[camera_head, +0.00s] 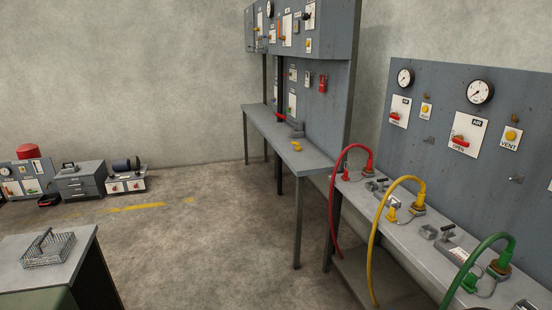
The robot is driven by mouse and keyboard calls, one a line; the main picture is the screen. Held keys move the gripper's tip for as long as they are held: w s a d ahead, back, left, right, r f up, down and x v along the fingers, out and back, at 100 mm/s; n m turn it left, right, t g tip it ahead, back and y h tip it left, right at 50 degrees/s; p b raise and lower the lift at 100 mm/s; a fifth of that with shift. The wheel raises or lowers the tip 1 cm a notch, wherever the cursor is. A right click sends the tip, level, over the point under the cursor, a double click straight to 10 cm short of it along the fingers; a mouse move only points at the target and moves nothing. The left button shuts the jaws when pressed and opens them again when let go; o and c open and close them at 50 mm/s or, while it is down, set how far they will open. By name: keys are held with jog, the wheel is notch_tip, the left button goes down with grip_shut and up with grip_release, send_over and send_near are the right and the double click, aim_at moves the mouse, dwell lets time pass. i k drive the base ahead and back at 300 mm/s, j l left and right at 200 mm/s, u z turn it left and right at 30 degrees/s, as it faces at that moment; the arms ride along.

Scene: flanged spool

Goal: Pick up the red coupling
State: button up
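A red hose (334,185) arcs over the front edge of the right bench. Its upper end meets a red fitting (369,161) standing at the back of the bench top, which looks like the red coupling. A smaller red piece (346,176) sits just left of it, near the bench edge; its exact shape is too small to tell. My gripper is not in view, and nothing is seen touching the red fitting.
Yellow (375,225) and green (476,255) hoses stand nearer on the same bench (420,262), with small metal parts between. A gauge panel (440,120) rises behind. A wire basket (48,250) sits on a table at left. The middle floor is clear.

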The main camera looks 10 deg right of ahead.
aim_at(368, 169)
jog(key=i+z, duration=0.15)
jog(key=i, duration=1.95)
jog(key=i+z, duration=0.35)
jog(key=i, duration=0.15)
jog(key=i+z, duration=0.35)
jog(key=i, duration=0.15)
jog(key=i+j+z, duration=0.35)
jog(key=i, duration=0.15)
jog(key=i+j+z, duration=0.35)
jog(key=i+l, duration=0.05)
jog(key=i, duration=0.05)
